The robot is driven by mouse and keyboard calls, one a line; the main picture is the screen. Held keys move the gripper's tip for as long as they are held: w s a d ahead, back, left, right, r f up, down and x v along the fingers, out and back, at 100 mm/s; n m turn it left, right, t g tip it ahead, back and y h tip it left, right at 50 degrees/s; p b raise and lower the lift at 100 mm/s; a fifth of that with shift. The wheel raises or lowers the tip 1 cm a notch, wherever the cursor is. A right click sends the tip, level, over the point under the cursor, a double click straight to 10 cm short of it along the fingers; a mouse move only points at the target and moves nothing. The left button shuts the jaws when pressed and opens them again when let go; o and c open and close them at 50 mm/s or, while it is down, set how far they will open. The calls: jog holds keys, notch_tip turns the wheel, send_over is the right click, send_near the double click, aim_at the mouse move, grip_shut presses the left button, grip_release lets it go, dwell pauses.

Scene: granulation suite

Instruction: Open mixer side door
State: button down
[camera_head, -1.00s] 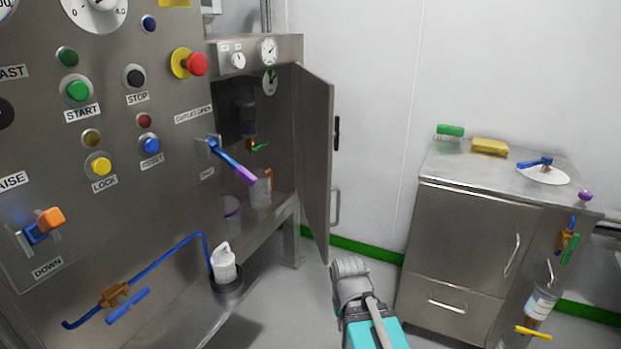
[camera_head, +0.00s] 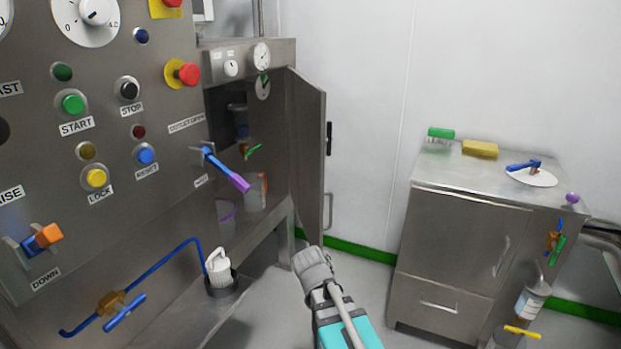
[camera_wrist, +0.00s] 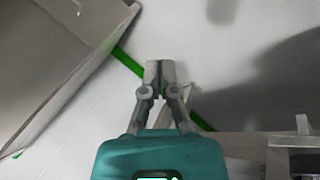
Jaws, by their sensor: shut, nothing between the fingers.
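The mixer's side door (camera_head: 308,150) is a tall grey metal panel right of the control panel in the head view. It stands swung open, and the inside of the compartment shows to its left. A black bar (camera_head: 329,138) and a grey loop handle (camera_head: 327,210) sit along its outer edge. My gripper (camera_wrist: 159,72) is shut and empty in the wrist view, its two grey fingertips together beyond a teal body. In the head view my arm's grey end appears just below the door's lower corner; I cannot tell whether they touch.
A control panel (camera_head: 113,115) with buttons and levers fills the left. A grey cabinet (camera_head: 455,235) stands right, with a brush and sponge on top. Some floor between is clear.

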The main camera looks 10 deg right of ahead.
jog(key=w+a+r+n+t+h+p, duration=0.3)
jog(key=w+a+r+t, duration=0.3)
jog(key=r, duration=0.5)
jog(key=w+a+r+n+t+h+p, duration=0.3)
jog(key=w+a+r, duration=0.4)
jog(key=w+r, duration=0.4)
jog(key=r+n+t+h, duration=0.1)
jog(key=n+t, duration=0.1)
jog(key=shift+r+t, duration=0.2)
jog(key=shift+t, duration=0.2)
jog(key=shift+w+d, duration=0.1)
jog(key=shift+d, duration=0.05)
send_near(314, 177)
jog(key=x, duration=0.5)
jog(key=shift+w, duration=0.4)
jog(key=shift+w+d, duration=0.1)
jog(key=shift+d, duration=0.4)
